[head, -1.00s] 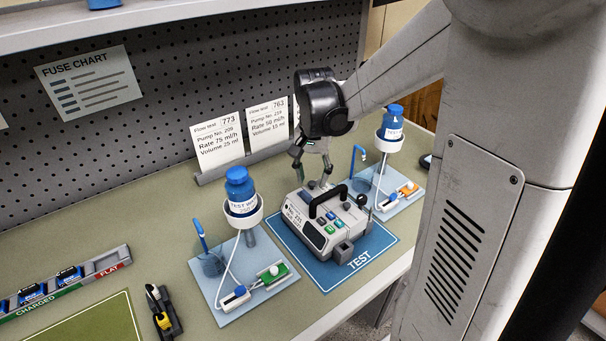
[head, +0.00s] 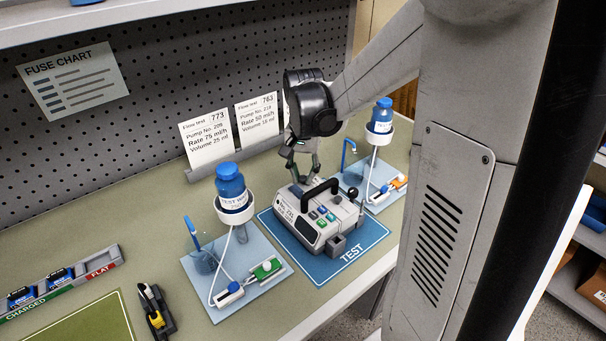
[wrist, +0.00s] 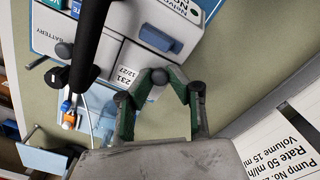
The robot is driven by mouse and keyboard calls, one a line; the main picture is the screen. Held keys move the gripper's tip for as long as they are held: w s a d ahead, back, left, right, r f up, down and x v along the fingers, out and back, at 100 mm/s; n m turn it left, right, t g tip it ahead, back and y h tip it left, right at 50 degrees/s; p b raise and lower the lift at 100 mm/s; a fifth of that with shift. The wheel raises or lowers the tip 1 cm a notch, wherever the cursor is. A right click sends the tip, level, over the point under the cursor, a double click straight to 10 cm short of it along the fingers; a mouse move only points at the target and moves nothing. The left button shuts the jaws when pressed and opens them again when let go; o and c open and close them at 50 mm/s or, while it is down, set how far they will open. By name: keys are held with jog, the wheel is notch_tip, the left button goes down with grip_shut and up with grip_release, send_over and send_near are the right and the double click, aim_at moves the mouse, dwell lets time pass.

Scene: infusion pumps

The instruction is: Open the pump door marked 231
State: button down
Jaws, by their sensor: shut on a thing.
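The pump (head: 322,226) is a pale grey box with a black handle, standing on the blue TEST mat (head: 366,246). In the wrist view its top (wrist: 190,50) shows a small label (wrist: 122,76) reading 231 12/27, beside a BATTERY panel (wrist: 67,40). My gripper (head: 303,178) is at the pump's back edge. In the wrist view my gripper (wrist: 160,78) has its fingertips close together on a small dark rounded part near the 231 label. The fingers largely hide that part, and I cannot tell how far the door stands open.
A stand with a blue bottle (head: 229,182) is left of the pump, another bottle (head: 382,112) at the back right. Test cards (head: 207,140) stand behind. A battery rack (head: 62,284) and a yellow-black tool (head: 154,308) are at the front left.

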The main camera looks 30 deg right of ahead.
aim_at(305, 176)
jog(key=y+b, duration=0.1)
jog(key=y, duration=0.1)
jog(key=d+r+y, duration=0.1)
jog(key=y, duration=0.1)
jog(key=shift+d+r+b, duration=0.1)
jog(key=shift+d+b, duration=0.2)
jog(key=shift+b, duration=0.05)
jog(key=shift+w+d+r+g+y+b, duration=0.1)
jog(key=shift+d+r+g+y+b, duration=0.2)
jog(key=shift+y+b, duration=0.45)
jog(key=shift+d+r+g+y+b, duration=0.15)
jog(key=shift+d+y+b, duration=0.25)
jog(key=shift+y, duration=0.65)
jog(key=shift+r, duration=0.1)
jog(key=c, duration=1.6)
grip_release()
jog(key=v, duration=1.2)
